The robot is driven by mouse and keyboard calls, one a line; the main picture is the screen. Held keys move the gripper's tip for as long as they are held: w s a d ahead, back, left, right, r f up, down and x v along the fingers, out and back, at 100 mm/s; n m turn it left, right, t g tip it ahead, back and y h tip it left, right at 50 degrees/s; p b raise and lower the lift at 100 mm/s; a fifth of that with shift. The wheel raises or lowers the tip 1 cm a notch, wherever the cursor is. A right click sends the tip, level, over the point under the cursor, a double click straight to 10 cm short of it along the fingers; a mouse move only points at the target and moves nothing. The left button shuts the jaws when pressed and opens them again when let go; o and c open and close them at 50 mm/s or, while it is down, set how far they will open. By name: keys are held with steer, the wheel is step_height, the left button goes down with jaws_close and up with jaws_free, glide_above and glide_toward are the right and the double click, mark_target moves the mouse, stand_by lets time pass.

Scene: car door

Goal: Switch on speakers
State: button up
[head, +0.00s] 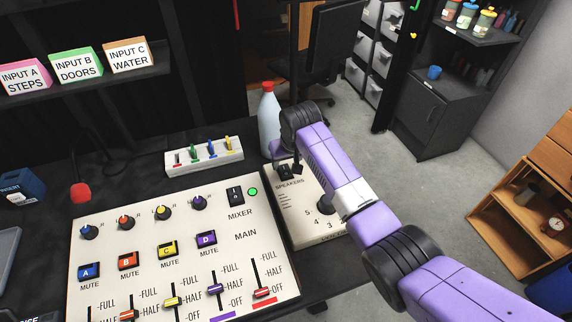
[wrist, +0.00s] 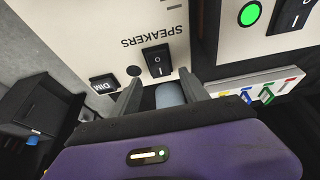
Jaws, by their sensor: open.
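The speakers panel (head: 305,233) is a cream box right of the mixer, partly covered by my arm in the head view. In the wrist view its black rocker switch (wrist: 157,61), marked I and O, sits beside the word SPEAKERS. A round indicator (wrist: 133,70) next to the switch is dark. My gripper (wrist: 157,82) is open and empty, its two fingers pointing toward the switch, one to each side of it in the picture. I cannot tell whether they touch the panel. In the head view my gripper (head: 286,160) is over the panel's far end.
The mixer (head: 190,235) has its own switch (head: 235,195) and a lit green light (head: 252,191). A pale bottle (head: 268,125) stands close behind my gripper. A white block with coloured levers (head: 205,156) lies left of it.

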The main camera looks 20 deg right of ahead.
mark_target(284, 167)
steer(key=shift+x, duration=1.7)
steer(key=shift+a, duration=0.1)
steer(key=shift+c, duration=0.2)
